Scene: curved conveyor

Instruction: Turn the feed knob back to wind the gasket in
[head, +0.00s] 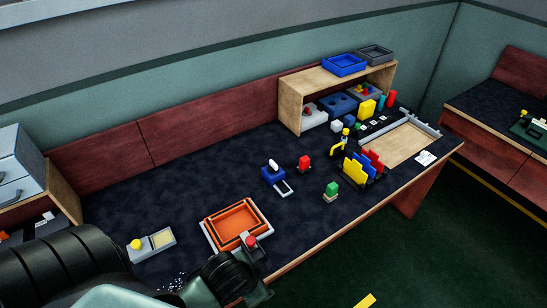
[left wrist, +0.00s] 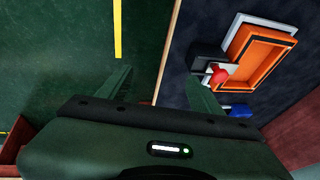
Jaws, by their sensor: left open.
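A red knob (head: 251,240) sits at the near right corner of the orange tray (head: 236,217). In the left wrist view the red knob (left wrist: 219,75) stands beside a black block (left wrist: 208,58) and the orange tray (left wrist: 262,58). A dark line runs along the tray's rim; I cannot tell whether it is the gasket. My left gripper (left wrist: 160,88) is open and empty, its fingers on either side of the table edge. Its right finger is near the knob in the picture; contact is not clear. In the head view my dark wrist covers the area just below the knob. My right gripper is not seen.
A grey box with a yellow button (head: 137,244) lies left of the tray. A wooden shelf (head: 290,98) is at the back. Bare dark tabletop lies between them.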

